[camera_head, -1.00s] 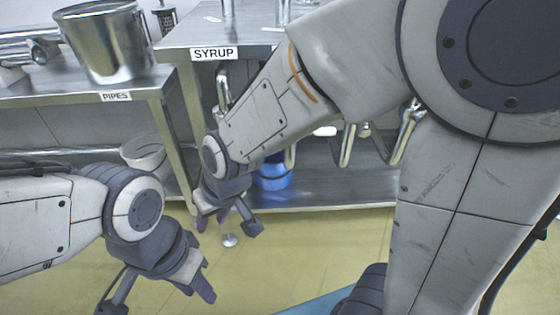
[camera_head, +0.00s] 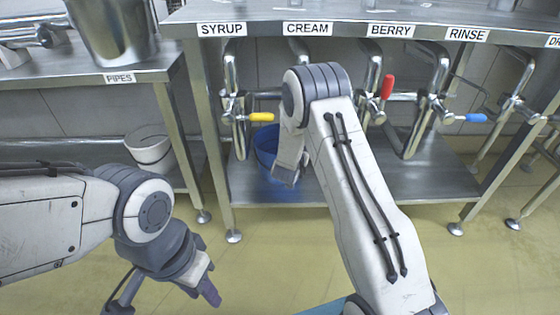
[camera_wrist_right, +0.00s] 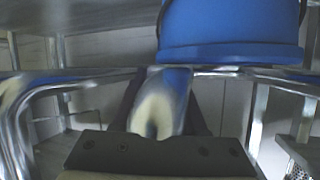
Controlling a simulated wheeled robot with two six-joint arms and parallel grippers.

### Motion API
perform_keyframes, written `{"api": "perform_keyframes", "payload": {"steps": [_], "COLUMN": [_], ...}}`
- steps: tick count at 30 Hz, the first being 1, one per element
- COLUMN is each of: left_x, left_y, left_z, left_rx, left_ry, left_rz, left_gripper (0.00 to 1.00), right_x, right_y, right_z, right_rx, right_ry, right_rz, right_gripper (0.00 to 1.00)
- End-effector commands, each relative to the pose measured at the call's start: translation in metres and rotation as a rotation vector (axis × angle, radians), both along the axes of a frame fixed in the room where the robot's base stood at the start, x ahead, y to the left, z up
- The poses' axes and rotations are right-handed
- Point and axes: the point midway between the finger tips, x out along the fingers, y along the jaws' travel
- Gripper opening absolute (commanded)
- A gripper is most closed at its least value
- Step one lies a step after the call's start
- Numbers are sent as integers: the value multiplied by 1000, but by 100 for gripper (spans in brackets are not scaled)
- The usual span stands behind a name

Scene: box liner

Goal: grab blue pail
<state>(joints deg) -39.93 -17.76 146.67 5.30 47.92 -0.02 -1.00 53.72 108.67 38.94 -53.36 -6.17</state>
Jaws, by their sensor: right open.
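The blue pail (camera_head: 264,150) stands on the lower shelf under the counter, below the SYRUP and CREAM labels. My right forearm and wrist partly cover it in the head view. In the right wrist view the blue pail (camera_wrist_right: 230,28) fills the upper right and is cut off by the top edge. My right gripper (camera_wrist_right: 162,98) is open, with a pale metal pipe showing between its dark fingers and the pail above them. Its fingertips are hard to make out in the head view. My left gripper (camera_head: 163,299) is open and empty at the lower left.
Pipes with yellow (camera_head: 261,117), red (camera_head: 387,87) and blue (camera_head: 476,117) valve handles hang under the counter (camera_head: 300,15) around the right arm. A white pail (camera_head: 150,148) stands on the left lower shelf. A metal pot (camera_head: 112,30) stands above it. The floor in front is clear.

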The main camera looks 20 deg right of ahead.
Motion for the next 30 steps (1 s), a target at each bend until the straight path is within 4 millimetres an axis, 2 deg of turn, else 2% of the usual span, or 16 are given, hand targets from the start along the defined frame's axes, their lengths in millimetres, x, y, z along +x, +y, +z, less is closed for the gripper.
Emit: {"api": "perform_keyframes", "payload": {"steps": [5, 12, 17, 24, 26, 27, 30], "left_x": [0, 0, 0, 0, 0, 0, 0], "left_y": [0, 0, 0, 0, 0, 0, 0], "left_z": [-9, -35, -40, -38, -38, -38, -38], "left_rx": [0, 0, 0, 0, 0, 0, 0], "left_ry": [0, 0, 0, 0, 0, 0, 0], "left_rz": [0, 0, 0, 0, 0, 0, 0], "left_gripper": [36, 36, 36, 36, 36, 36, 36], "right_x": [10, 34, 45, 46, 46, 46, 46], "right_y": [-6, -22, -28, -29, -29, -29, -29], "right_z": [-7, -25, -28, -26, -26, -26, -26], "right_rx": [1, 2, 0, 1, 1, 1, 1], "right_ry": [-1, -2, 1, 0, 0, 0, 0], "right_rz": [1, 1, 2, 3, 3, 3, 3], "right_gripper": [41, 41, 41, 41, 18, 3, 0]}}
